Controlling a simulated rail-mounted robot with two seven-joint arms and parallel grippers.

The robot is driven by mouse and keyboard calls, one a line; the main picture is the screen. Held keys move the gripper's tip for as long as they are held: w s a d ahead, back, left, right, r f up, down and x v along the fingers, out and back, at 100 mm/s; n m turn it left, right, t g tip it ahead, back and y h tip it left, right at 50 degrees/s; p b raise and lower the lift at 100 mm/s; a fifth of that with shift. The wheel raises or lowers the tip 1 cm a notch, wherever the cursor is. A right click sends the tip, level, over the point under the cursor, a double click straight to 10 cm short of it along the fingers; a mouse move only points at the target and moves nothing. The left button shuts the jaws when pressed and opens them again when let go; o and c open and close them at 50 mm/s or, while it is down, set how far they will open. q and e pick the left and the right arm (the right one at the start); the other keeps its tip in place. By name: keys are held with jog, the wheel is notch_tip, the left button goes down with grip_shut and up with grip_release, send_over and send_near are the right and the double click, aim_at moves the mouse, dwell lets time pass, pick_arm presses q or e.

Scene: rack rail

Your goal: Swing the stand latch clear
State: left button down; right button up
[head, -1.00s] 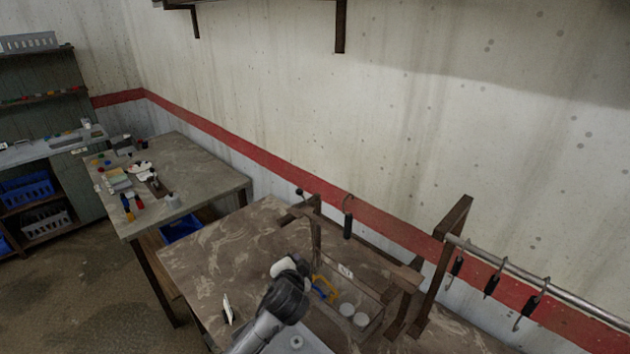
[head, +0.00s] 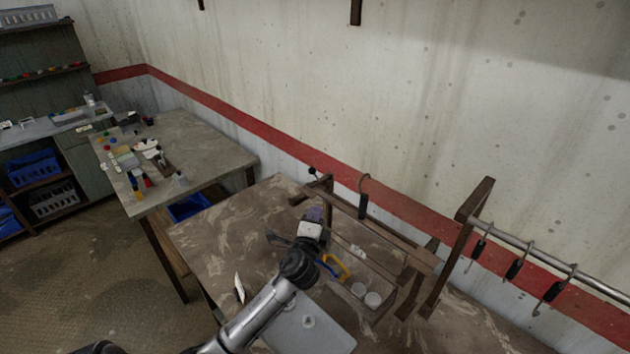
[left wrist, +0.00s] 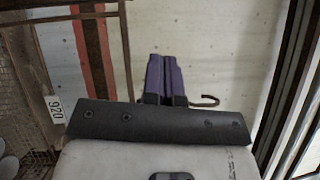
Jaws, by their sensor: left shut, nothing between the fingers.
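The brown wooden stand (head: 405,250) is at the back right of the near table, with a long top bar. A small dark knob (head: 312,171) shows at its left end; I cannot tell for sure if this is the latch. A hook with a black grip (head: 363,204) hangs from the stand's bar. My left gripper (head: 314,214) is in front of the stand's left end. Its purple fingers (left wrist: 164,79) are together with nothing between them in the left wrist view. A curved hook end (left wrist: 208,101) shows just right of them, farther back. My right gripper is out of view.
Two white round pieces (head: 366,295) and a yellow-and-blue item (head: 335,267) lie by the stand's base. A grey tray (head: 315,325) is at the table's front. A metal rail (head: 540,255) with black-gripped hooks is at the right. The near table's left part (head: 215,235) is mostly clear.

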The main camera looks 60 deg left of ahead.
aim_at(317, 183)
pick_arm(q)
jog(key=shift+a, duration=0.1)
jog(key=x, duration=0.4)
jog(key=s+a+p+x, duration=0.1)
jog(key=x, duration=0.3)
jog(key=s+a+p+x, duration=0.1)
jog(key=x, duration=0.3)
jog(key=shift+w+a+r, duration=0.2)
jog(key=shift+r, duration=0.05)
jog(key=shift+a, duration=0.1)
jog(key=shift+s+a, duration=0.3)
jog(key=shift+a, duration=0.3)
jog(key=shift+s+a, duration=0.3)
jog(key=shift+a, duration=0.35)
jog(key=shift+d, duration=0.1)
